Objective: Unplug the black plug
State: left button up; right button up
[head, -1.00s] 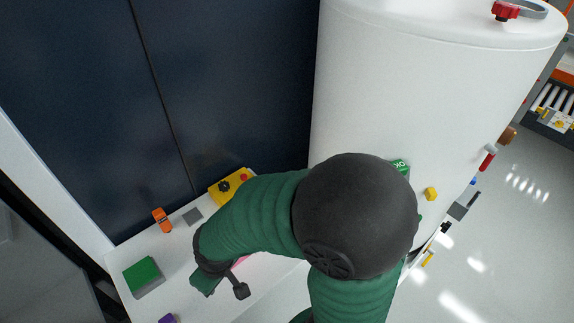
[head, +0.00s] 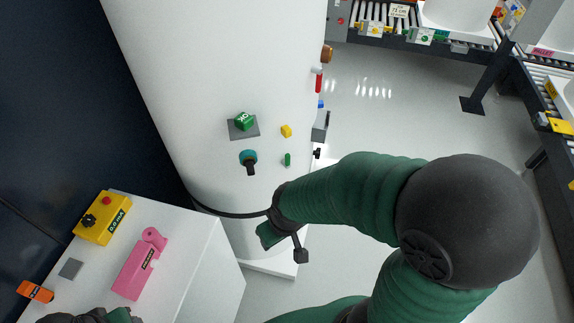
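A black plug-like piece (head: 251,169) sits in a round teal socket (head: 248,156) on the front of the white tank (head: 220,70). My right gripper (head: 268,238) hangs below and slightly right of it, apart from it, in front of the tank's lower wall. Its fingertips are too small and turned away to show whether they are open. My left gripper (head: 100,317) shows only partly at the bottom left edge, by the white table, and its fingers are mostly cut off.
A green OK block (head: 243,121) on a grey plate, a yellow knob (head: 286,131) and a small green piece (head: 287,160) are on the tank near the socket. The white table (head: 190,265) holds a yellow control box (head: 102,218), a pink device (head: 140,264) and an orange piece (head: 35,291).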

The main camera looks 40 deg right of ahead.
aim_at(249, 163)
jog(key=i+z, duration=0.1)
jog(key=z, duration=0.7)
jog(key=k+l+u, duration=0.2)
jog(key=u, duration=0.25)
jog(key=k+l+u, duration=0.2)
jog(key=u, duration=0.3)
jog(key=k+u, duration=0.3)
jog(key=u, duration=0.15)
